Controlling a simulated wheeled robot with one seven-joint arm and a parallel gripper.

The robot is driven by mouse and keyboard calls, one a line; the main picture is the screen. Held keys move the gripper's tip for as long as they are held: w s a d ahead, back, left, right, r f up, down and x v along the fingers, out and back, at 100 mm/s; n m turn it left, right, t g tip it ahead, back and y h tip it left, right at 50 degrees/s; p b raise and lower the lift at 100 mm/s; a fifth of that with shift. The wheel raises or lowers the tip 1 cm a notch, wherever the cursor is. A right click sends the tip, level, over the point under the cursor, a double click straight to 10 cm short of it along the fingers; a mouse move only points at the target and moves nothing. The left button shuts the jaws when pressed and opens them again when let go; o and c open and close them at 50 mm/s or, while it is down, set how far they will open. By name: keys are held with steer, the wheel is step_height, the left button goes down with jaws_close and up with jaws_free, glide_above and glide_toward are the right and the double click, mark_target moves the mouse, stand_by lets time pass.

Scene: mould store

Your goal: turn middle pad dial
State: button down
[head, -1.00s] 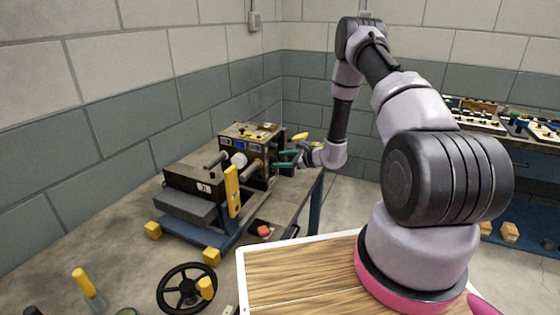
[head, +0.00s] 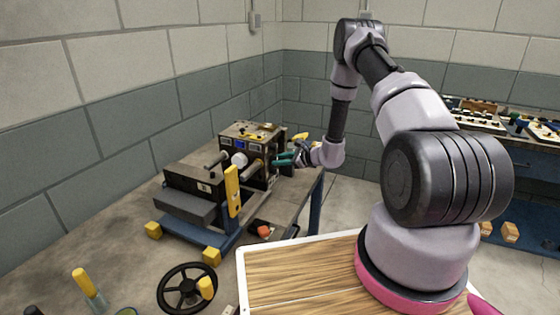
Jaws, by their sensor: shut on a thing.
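My gripper (head: 274,161), with teal fingers, reaches in from the right to the machine's upper block (head: 243,137). Its fingers are close together at the block's right side, shut on a small part there. That part is the middle pad dial as far as the place suggests, but the fingers hide it and its markings and angle cannot be read.
A yellow upright handle (head: 232,190) stands in front of the machine. A black handwheel (head: 187,287) and yellow-tipped levers are nearer. A red button (head: 264,231) is near the bench's right edge. A wooden board (head: 300,275) lies below my arm. Open floor is right of the bench.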

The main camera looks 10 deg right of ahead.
steer(key=m+g, duration=0.1)
steer(key=m+g+y, duration=0.1)
steer(key=m, duration=0.1)
steer(key=shift+w+d, duration=0.15)
steer(key=shift+d, duration=0.05)
steer(key=m+g+y, duration=0.1)
steer(key=m, duration=0.1)
steer(key=shift+w+m, duration=0.15)
steer(key=shift+m, duration=0.15)
steer(key=shift+w+d+f+m+g+y, duration=0.15)
steer(key=shift+m+g+y, duration=0.6)
steer(key=shift+m, duration=0.9)
steer(key=shift+d+f+m+g+y, duration=0.1)
steer(key=shift+m+g+y, duration=0.35)
steer(key=shift+m+y, duration=0.9)
steer(key=shift+m, duration=0.4)
steer(key=c, duration=0.6)
jaws_free()
steer(key=shift+a, duration=0.1)
